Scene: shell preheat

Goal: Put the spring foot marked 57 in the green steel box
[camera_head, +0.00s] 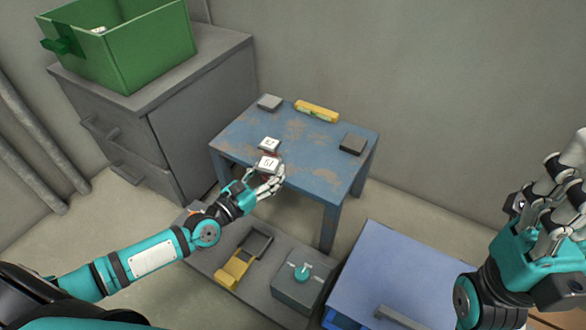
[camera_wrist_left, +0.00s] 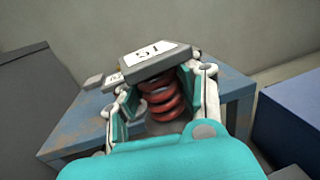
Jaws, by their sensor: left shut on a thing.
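The spring foot (camera_head: 268,164) has a grey top plate with a white label and a red coil below. Its label reads like 57 in the left wrist view (camera_wrist_left: 150,55). My left gripper (camera_head: 266,183) is shut on it around the red coil, at the near edge of the blue worn table (camera_head: 315,160). I cannot tell if it still touches the table. The green steel box (camera_head: 150,55) stands open on a grey cabinet at the upper left; a small pale-labelled thing (camera_head: 99,30) shows inside. My right gripper (camera_head: 553,200) is at the far right, away from the table; its opening is unclear.
A second labelled foot (camera_head: 269,144) stands just behind the held one. Grey blocks (camera_head: 270,102) (camera_head: 352,144) and a yellow level (camera_head: 317,111) lie on the table. The grey cabinet (camera_head: 190,75) is at left. A blue chest (camera_head: 395,275) and a low platform with tools (camera_head: 225,268) are in front.

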